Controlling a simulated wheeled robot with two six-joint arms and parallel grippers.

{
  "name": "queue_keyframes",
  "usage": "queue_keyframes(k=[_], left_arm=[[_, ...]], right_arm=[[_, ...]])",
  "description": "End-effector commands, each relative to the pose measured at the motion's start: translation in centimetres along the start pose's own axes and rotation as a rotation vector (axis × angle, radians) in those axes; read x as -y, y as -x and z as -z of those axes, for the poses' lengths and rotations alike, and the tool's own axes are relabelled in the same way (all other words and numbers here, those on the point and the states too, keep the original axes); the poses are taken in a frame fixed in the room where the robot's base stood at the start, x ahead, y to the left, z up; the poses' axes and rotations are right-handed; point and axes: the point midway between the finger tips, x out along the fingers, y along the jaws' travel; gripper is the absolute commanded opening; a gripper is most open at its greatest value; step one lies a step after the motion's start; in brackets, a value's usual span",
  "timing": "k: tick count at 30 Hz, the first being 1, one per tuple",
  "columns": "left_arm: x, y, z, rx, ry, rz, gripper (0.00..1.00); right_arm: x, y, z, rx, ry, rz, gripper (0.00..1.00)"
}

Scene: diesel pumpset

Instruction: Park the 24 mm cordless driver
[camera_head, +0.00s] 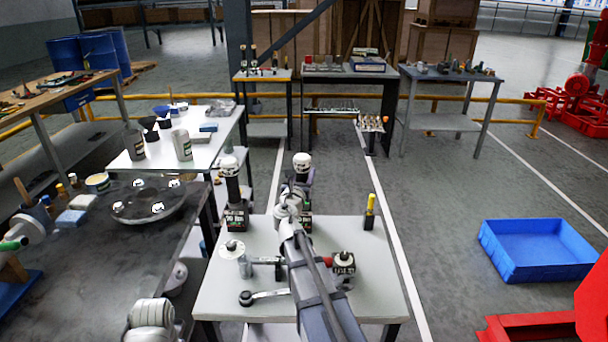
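Two upright drivers with white-capped tops stand at the back of the pale work table (225,295). The left driver (231,185) has a dark body above a dark labelled base block (237,217). The right driver (302,163) shows its white top; its middle is hidden behind my arm and its dark base shows beside the wrist. I cannot read which is the 24 mm one. My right gripper (299,187) is at the right driver, below its cap. Its fingers are mostly hidden by my wrist, so the grip is unclear.
A dark bench (85,285) adjoins on the left. A blue bin (538,250) stands on the floor right.

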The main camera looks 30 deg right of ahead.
Motion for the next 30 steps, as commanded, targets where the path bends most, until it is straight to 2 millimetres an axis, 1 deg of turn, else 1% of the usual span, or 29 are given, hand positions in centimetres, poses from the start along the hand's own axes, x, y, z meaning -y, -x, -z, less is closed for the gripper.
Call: queue_keyframes(k=[16,17,26,30], left_arm=[[-0.1,-1.05,0.06,0.0,0.0,0.0,0.71],[-0.1,-1.02,0.06,0.0,0.0,0.0,0.71],[-0.09,-0.95,0.06,0.0,0.0,0.0,0.71],[-0.09,-0.96,0.06,0.0,0.0,0.0,0.71]], right_arm=[[0.0,0.0,1.04,0.001,0.001,0.0,0.0],[0.0,0.0,1.02,0.0,0.001,0.0,0.5],[0.0,0.0,0.96,0.0,0.0,0.0,0.84],[0.0,0.0,0.96,0.0,0.0,0.0,0.84]])
